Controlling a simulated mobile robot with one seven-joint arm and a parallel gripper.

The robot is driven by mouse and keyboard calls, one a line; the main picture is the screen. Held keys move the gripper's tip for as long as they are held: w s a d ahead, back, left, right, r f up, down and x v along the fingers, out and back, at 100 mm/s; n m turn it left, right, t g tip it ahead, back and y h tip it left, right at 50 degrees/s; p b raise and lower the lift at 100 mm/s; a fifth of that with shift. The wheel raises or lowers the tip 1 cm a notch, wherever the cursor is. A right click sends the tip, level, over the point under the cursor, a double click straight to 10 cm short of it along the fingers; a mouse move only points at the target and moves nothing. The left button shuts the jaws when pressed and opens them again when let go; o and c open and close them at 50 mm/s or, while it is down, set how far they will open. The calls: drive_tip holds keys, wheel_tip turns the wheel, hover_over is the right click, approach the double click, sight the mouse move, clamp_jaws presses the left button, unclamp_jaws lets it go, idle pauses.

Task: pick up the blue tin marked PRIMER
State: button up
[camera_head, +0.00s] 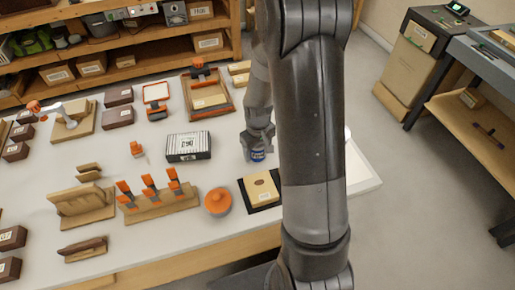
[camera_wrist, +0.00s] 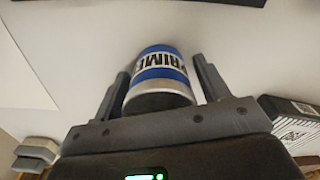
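The blue tin (camera_wrist: 160,72) has a white band with dark letters, of which "PRIME" can be read. In the wrist view my gripper (camera_wrist: 163,85) is open, with one finger on each side of the tin. A narrow gap seems to show between the tin and the fingers. My arm hides some of the bench to the right of the tin.
A striped black-and-white box (camera_head: 188,147) stands left of the tin. A tan box on a black mat (camera_head: 262,189) and an orange round object (camera_head: 218,201) lie nearer the front. A wooden tray (camera_head: 208,96) is behind. Bench around the tin is mostly clear.

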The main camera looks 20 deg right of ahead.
drive_tip(key=c, duration=0.9)
drive_tip(key=shift+c, duration=0.3)
drive_tip(key=shift+r, duration=0.1)
